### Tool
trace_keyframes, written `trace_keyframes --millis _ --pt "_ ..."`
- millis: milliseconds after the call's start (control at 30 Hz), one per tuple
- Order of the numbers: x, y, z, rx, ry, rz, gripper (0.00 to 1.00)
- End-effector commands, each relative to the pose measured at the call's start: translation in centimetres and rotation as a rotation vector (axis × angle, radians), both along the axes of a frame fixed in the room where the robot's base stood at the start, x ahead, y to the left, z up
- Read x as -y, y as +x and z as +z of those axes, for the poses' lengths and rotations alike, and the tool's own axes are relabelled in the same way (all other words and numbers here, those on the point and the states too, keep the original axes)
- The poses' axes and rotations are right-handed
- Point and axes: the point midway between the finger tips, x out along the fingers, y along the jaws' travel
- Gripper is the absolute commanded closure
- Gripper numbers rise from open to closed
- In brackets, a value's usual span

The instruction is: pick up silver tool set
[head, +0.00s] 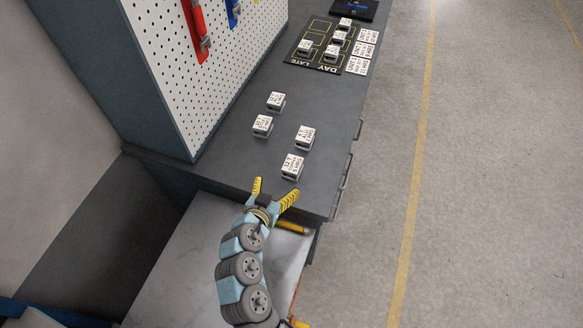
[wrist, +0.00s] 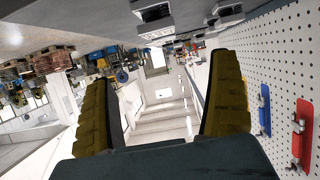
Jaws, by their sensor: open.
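Several small silver-grey blocks with white printed labels stand on the dark workbench. The nearest block (head: 292,167) is just beyond my gripper; others are a right block (head: 304,137), a left block (head: 262,126) and a far block (head: 276,101). The print is too small to read surely, and I cannot tell which thing is the silver tool set. My gripper (head: 274,190) is open and empty at the bench's near end, its yellow fingers spread, short of the nearest block. In the wrist view, its fingers (wrist: 167,88) stand apart with nothing between them.
A pegboard (head: 205,70) on the left holds a red tool (head: 197,30) and a blue tool (head: 233,12). A black DAY/LATE board (head: 297,63) with more blocks and white cards (head: 358,66) lies farther along. A dark tray (head: 366,13) is beyond. Floor on the right is clear.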

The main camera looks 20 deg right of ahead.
Motion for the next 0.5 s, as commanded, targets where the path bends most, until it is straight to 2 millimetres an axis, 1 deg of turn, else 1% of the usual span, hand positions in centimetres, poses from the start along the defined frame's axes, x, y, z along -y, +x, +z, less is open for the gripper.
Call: trace_keyframes --millis 100,500 --pt "1.2 1.1 -0.6 -0.001 0.002 -0.004 0.09" --pt "4.3 4.7 -2.6 -0.001 0.001 0.0 0.09"
